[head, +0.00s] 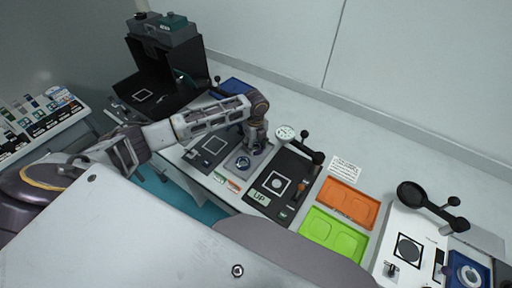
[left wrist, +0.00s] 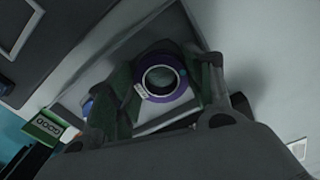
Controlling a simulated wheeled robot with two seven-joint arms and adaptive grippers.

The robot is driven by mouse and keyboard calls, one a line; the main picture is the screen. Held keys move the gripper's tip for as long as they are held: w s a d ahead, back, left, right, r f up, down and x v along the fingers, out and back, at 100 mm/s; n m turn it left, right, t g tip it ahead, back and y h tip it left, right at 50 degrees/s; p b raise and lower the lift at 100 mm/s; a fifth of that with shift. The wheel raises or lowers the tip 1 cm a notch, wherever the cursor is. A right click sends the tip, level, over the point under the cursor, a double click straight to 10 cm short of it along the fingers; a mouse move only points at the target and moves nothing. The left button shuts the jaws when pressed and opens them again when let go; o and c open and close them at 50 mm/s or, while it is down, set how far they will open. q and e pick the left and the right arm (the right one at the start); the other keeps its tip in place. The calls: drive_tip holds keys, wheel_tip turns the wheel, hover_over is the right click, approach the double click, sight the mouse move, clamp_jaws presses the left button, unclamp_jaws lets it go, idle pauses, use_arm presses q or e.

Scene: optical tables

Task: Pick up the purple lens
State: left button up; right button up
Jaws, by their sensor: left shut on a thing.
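The purple lens (left wrist: 161,76) shows in the left wrist view as a purple ring around dark glass, with a small white label on its edge. My left gripper (left wrist: 165,88) is shut on it, with a finger on either side of the ring. In the head view my left gripper (head: 247,152) points down over a grey tray on the table, and the lens there is mostly hidden under it. I cannot tell whether the lens touches the tray. My right gripper is not in view.
A black plate with a white square (head: 262,201) lies right of the gripper. Orange (head: 334,206) and green (head: 321,246) trays are farther right. A black device (head: 165,75) stands at the back left. A thin black stand (head: 303,136) rises close to the gripper's right.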

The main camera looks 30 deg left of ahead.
sight(256, 146)
use_arm(q)
drive_tip(key=shift+r, duration=0.55)
wheel_tip(256, 146, up, 8)
drive_tip(key=shift+f, duration=0.15)
drive_tip(key=shift+r, duration=0.65)
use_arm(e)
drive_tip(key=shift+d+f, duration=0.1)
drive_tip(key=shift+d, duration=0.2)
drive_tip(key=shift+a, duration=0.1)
